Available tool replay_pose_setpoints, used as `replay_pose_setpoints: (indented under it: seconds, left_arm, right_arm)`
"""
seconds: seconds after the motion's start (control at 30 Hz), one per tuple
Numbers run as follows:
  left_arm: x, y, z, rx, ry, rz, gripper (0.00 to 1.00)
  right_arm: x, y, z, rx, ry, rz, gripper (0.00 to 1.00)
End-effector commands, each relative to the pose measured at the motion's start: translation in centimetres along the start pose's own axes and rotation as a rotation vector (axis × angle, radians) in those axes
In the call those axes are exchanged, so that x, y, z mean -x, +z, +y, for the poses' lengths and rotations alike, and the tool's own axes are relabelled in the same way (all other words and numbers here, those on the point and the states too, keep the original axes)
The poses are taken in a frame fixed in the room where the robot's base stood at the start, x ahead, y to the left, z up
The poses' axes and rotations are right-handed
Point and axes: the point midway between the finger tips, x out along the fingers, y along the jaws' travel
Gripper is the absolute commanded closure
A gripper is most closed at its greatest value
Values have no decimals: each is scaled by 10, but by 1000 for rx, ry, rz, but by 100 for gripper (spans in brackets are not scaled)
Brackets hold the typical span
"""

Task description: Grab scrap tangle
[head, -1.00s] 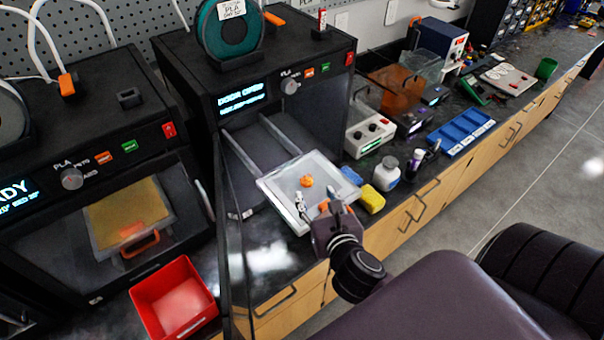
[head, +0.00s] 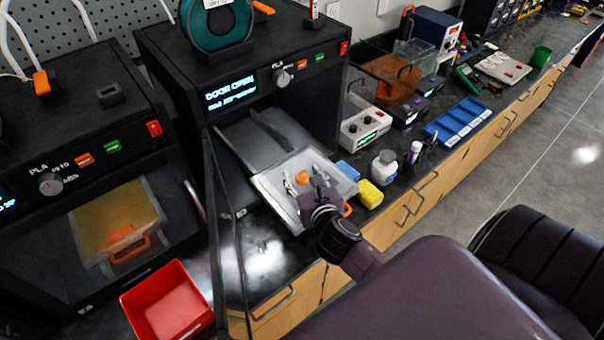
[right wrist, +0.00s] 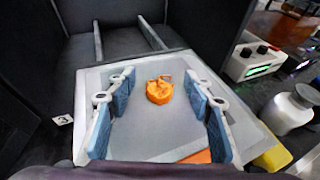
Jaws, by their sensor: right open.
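The scrap tangle (head: 302,177) is a small orange lump lying on the pale build plate (head: 270,185), which sticks out from the open printer. My right gripper (head: 303,184) is over the plate with its fingers apart, one on each side of the tangle. In the right wrist view the tangle (right wrist: 159,90) lies between and just beyond the blue finger pads (right wrist: 160,108), with plate showing around it. The pads do not appear to touch it. An orange handle shows at the plate's near edge, partly hidden by my gripper. My left gripper is not in view.
The open printer (head: 240,95) reads "DOOR OPEN", and its glass door stands at the plate's left. A red bin (head: 165,300) is at the lower left. A yellow sponge (head: 370,194), a white bottle (head: 384,168) and a blue tray (head: 460,120) are to the right.

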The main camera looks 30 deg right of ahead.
Motion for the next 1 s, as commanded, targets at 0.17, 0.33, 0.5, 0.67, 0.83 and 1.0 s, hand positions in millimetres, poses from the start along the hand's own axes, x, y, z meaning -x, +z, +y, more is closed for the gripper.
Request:
replay_pose_setpoints:
  seconds: [0.17, 0.33, 0.5, 0.67, 0.83, 1.0]
  left_arm:
    - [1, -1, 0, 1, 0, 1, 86]
    - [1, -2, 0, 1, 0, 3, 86]
    - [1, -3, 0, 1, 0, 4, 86]
    - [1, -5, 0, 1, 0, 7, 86]
    - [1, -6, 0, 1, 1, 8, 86]
    - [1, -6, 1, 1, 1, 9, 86]
  right_arm:
    - [-10, 0, 0, -1, -1, -1, 53]
    - [-10, 0, 0, -1, 0, -1, 53]
    - [-10, 0, 0, 0, 0, 0, 69]
    - [-9, 0, 0, 0, 0, 0, 82]
    - [-9, 0, 0, 0, 0, 0, 82]
    - [-9, 0, 0, 0, 0, -1, 82]
